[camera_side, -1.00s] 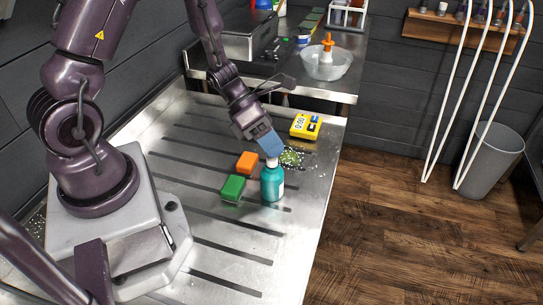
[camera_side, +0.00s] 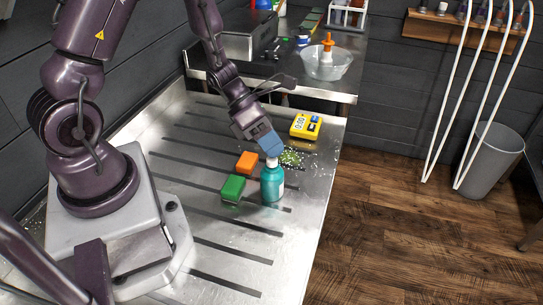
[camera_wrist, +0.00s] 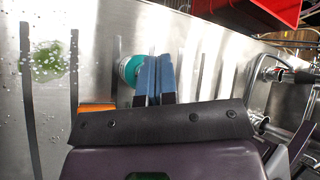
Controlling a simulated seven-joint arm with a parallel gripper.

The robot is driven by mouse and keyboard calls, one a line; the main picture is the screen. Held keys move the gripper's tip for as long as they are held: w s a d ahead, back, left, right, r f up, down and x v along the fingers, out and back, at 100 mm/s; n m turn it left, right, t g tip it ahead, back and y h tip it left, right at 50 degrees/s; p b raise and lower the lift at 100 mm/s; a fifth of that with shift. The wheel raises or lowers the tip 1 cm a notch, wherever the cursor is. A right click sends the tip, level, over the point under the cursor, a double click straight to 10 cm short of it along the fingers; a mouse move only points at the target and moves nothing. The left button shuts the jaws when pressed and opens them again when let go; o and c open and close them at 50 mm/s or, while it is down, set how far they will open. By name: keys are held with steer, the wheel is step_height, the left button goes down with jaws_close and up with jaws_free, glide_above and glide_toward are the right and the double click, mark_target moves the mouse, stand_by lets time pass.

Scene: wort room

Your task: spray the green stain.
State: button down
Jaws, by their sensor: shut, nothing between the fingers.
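The green stain (camera_side: 290,158) lies on the metal worktop, with white specks around it; it also shows in the wrist view (camera_wrist: 47,62) at the left. A teal spray bottle (camera_side: 272,183) with a white top stands upright just in front of the stain. In the wrist view the bottle (camera_wrist: 126,72) is partly hidden behind the blue fingers. My gripper (camera_side: 272,150) is shut, its blue fingertips at the top of the bottle. I cannot tell whether they touch it. In the wrist view the fingers (camera_wrist: 155,62) lie side by side with nothing between them.
An orange sponge (camera_side: 247,162) and a green sponge (camera_side: 233,188) lie left of the bottle. A yellow timer (camera_side: 305,126) is behind the stain. A clear bowl (camera_side: 326,64) stands on the back counter. The slotted worktop (camera_side: 225,250) is clear toward the front.

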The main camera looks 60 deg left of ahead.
steer(key=shift+f, duration=0.15)
stand_by(0.3)
steer(key=shift+f, duration=0.3)
steer(key=shift+s+r, duration=0.1)
steer(key=shift+r, duration=3.35)
